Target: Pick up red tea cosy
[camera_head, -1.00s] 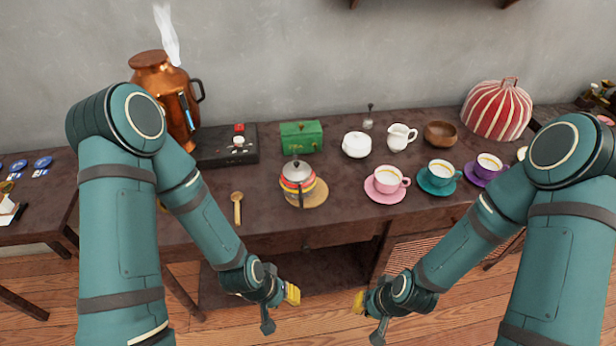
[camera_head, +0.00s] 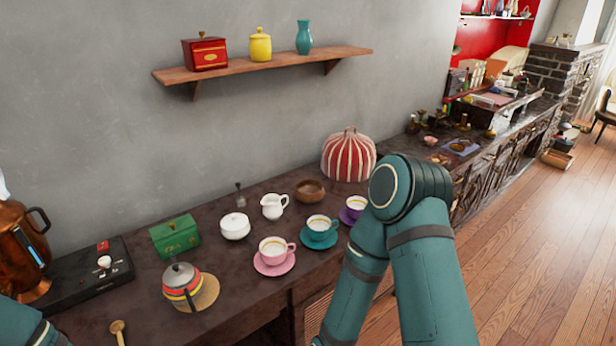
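The red tea cosy (camera_head: 349,158) is dome-shaped with white stripes and a loop on top. It stands at the back right end of the dark table, against the wall. My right arm is in front of the table, with its elbow close in front of the cosy in the picture. The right gripper is below the picture edge. My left arm shows only as a small piece in the lower left corner, and its gripper is out of view.
Near the cosy are a wooden bowl (camera_head: 310,191), a white jug (camera_head: 273,206), and a purple cup (camera_head: 354,206). Teal (camera_head: 318,229) and pink (camera_head: 274,251) cups, a sugar bowl (camera_head: 235,226) and a striped teapot (camera_head: 181,286) stand further left. A shelf (camera_head: 265,66) hangs above.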

